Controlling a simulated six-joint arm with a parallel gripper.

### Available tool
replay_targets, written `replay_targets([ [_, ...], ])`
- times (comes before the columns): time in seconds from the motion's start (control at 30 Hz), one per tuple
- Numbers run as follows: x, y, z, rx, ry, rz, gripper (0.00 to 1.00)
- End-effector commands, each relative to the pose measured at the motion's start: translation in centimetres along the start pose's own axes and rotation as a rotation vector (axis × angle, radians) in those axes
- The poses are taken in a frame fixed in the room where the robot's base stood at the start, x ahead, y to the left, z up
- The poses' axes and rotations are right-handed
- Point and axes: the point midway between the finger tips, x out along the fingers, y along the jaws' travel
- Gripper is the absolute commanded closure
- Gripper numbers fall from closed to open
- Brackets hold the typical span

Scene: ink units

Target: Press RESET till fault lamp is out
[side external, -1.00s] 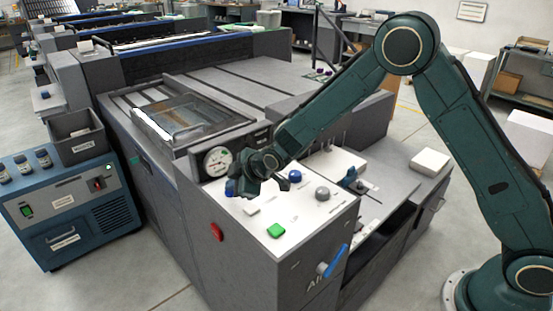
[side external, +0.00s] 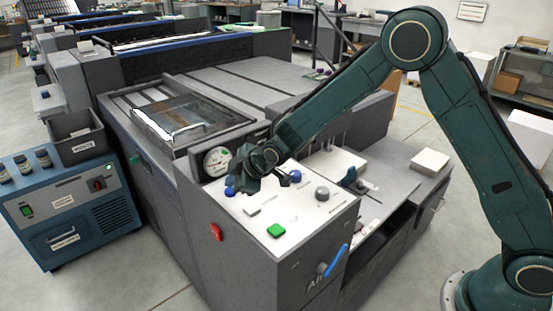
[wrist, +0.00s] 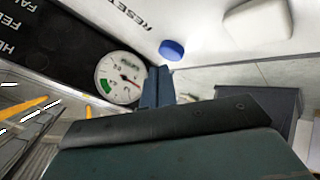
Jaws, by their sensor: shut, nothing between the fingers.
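The blue button (side external: 230,191) sits on the white panel top near the gauge, just below my gripper (side external: 242,178) in the side view. In the wrist view the blue button (wrist: 171,49) lies by the printed word RESET, just beyond the tips of my gripper (wrist: 158,70). My gripper is shut and empty. A gap shows between the tips and the button in the wrist view. A black strip (wrist: 60,40) carries cut-off labels, one starting "FA". I cannot make out a fault lamp, lit or dark, in either view.
A round white gauge (side external: 217,161) stands close beside my gripper. A white button (side external: 252,210), a green button (side external: 276,230) and a grey knob (side external: 322,193) share the panel. A blue lever (side external: 336,260) juts from the front.

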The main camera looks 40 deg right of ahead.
Motion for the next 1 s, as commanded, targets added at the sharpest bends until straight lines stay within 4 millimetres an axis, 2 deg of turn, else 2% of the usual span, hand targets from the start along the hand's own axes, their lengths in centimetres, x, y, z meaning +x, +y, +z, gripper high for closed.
replay_targets([
  [0.47,-0.2,0.2,-0.2,0.000,0.002,0.001,1.00],
  [1.0,-2.6,2.0,-2.0,0.000,0.003,0.002,1.00],
])
